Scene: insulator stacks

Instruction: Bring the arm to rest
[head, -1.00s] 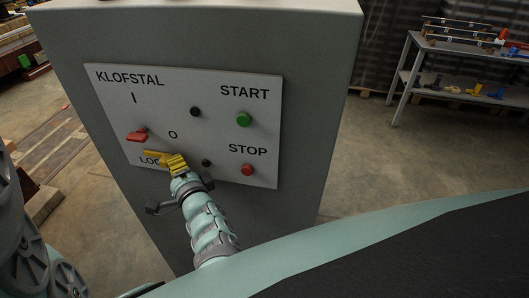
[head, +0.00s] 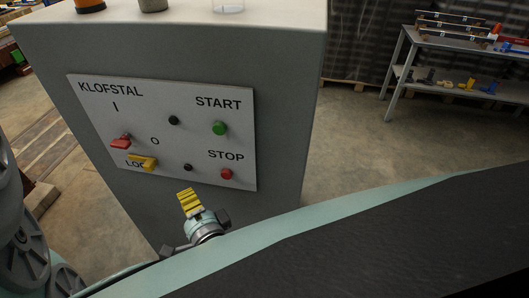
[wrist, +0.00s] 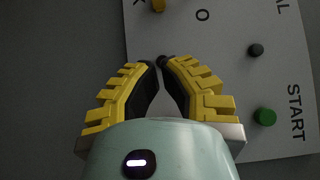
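My gripper (head: 184,192) hangs in front of the cabinet, below the control panel (head: 240,172) and apart from it. In the wrist view, its yellow fingers with black pads converge until the tips (wrist: 159,66) nearly meet, with nothing between them. The yellow handle (head: 142,161) on the panel covers part of the lower-left label; the wrist view shows only a bit of it (wrist: 158,5) at the top edge. The red handle (head: 121,142) is above it to the left.
The grey cabinet (head: 285,110) stands close in front of me. The panel has a green START button (head: 219,128), a red STOP button (head: 226,174) and two black knobs. A grey shelf table (head: 455,55) stands at the back right. The floor between is clear.

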